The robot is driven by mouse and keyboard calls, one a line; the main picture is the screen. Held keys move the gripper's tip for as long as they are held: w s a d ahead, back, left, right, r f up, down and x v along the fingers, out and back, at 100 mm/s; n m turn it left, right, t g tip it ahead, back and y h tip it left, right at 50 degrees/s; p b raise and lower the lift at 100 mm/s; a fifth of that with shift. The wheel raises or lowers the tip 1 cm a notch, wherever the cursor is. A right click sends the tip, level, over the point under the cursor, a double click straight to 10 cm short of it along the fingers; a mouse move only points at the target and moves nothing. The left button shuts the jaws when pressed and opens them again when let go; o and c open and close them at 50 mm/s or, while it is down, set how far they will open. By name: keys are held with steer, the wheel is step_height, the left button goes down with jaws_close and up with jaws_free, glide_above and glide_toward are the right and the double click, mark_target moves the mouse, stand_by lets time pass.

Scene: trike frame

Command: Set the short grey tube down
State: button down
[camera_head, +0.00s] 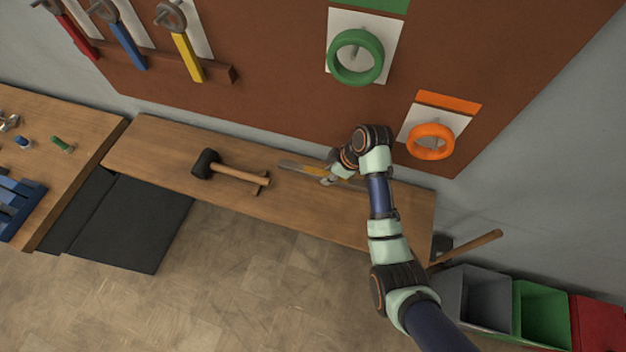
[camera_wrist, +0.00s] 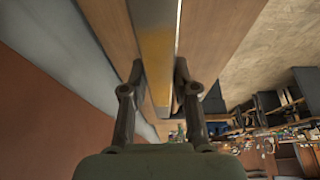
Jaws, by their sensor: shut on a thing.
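The short grey tube (camera_head: 294,166) is a slim grey length with a yellow section. It lies lengthwise along the wall-side bench, low over its top; I cannot tell whether it touches the wood. My gripper (camera_head: 327,180) is at the tube's yellow part, and the arm covers some of the rest. In the wrist view the tube (camera_wrist: 155,50) runs between the two fingers of my gripper (camera_wrist: 160,72), which is shut on it. The bench top (camera_wrist: 222,30) shows behind it.
A black-headed mallet (camera_head: 236,174) lies on the bench left of the tube. Green (camera_head: 356,57) and orange (camera_head: 430,141) rings hang on the brown wall board above. Grey (camera_head: 478,300), green and red bins stand at lower right. The bench's left end is clear.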

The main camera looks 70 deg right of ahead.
mark_target(324, 191)
step_height(324, 191, down, 8)
steer(key=shift+f+b, duration=0.2)
steer(key=shift+b, duration=0.2)
steer(key=shift+f, duration=0.1)
steer(key=c, duration=0.9)
jaws_free()
steer(key=p+v, duration=0.1)
steer(key=v, duration=1.1)
steer(key=shift+p, duration=0.35)
